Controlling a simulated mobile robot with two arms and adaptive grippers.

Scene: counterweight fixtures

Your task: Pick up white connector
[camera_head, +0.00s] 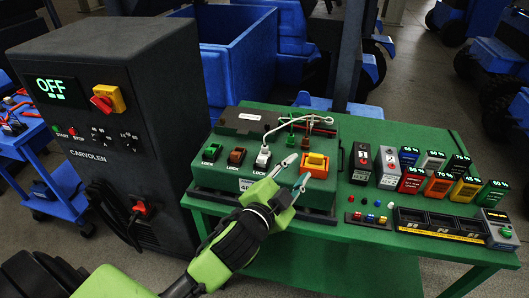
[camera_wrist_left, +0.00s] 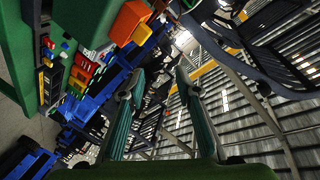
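The white connector (camera_head: 263,157) stands on the green fixture box (camera_head: 225,178), in a row beside a green and a brown connector. A pale cable runs from its top to the right. My left gripper (camera_head: 296,171) is open and empty, to the right of the white connector and in front of the orange-and-yellow block (camera_head: 315,165). Its two fingers (camera_wrist_left: 160,88) stand apart in the left wrist view with nothing between them. I cannot make out the white connector in that view. My right gripper is not in view.
The brown connector (camera_head: 236,157) and green connector (camera_head: 212,153) stand left of the white one. A dark cabinet (camera_head: 130,100) with an OFF display is close on the left. Coloured labelled blocks (camera_head: 411,180) and a black tray (camera_head: 440,226) fill the green table's (camera_head: 345,125) right side.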

